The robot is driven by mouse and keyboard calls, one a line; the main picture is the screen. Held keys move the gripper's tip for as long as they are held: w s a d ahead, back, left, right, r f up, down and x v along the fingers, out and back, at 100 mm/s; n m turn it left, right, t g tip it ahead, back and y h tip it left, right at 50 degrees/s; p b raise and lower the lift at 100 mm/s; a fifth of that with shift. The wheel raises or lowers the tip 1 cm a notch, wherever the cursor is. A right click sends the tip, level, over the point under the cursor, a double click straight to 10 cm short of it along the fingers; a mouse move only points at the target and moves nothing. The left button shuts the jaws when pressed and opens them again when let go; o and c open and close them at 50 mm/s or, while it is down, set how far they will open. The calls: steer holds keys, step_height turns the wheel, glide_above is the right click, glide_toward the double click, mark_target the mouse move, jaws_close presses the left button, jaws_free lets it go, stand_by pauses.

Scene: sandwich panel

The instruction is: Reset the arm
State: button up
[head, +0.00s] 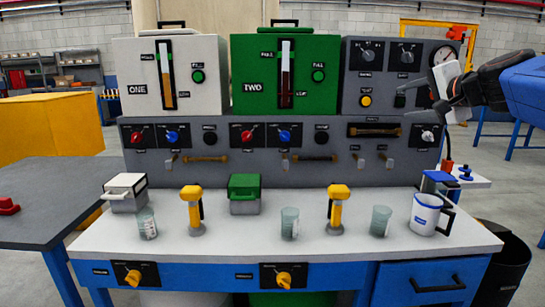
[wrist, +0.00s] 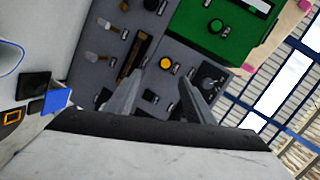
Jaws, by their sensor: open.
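My gripper (head: 442,92) is at the upper right in the head view, in front of the right end of the grey control panel (head: 275,167). Its jaws are open with nothing between them. In the wrist view the two fingers of my gripper (wrist: 157,100) stand apart, with the panel (wrist: 180,45) behind them. The panel carries a yellow button (head: 366,101), which also shows in the wrist view (wrist: 166,63). My blue arm link reaches in from the right edge of the head view.
A white bench (head: 270,245) holds a white jug (head: 424,213), several clear cups, two yellow-handled tools, a white box (head: 125,193) and a green box (head: 244,194). White and green machines stand on the panel. A black bin (head: 508,265) stands at the right.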

steer(key=s+a+f+n+g, duration=0.3)
steer(key=s+a+f, duration=0.3)
steer(key=f, duration=0.4)
steer(key=s+a+f+n+g, duration=0.2)
steer(key=s+a+f+n, duration=0.2)
steer(key=s+f, duration=0.55)
steer(key=s+d+f+n+g+h, duration=0.1)
steer(key=s+f+n+g, duration=0.3)
steer(key=s+f, duration=1.2)
step_height(320, 180, down, 3)
steer(key=shift+s+d+r+n+g+h, duration=0.15)
steer(key=shift+s+d+n+g+h, duration=0.2)
steer(key=shift+n+h, duration=0.45)
steer(key=shift+w+a, duration=0.1)
steer(key=shift+w, duration=0.05)
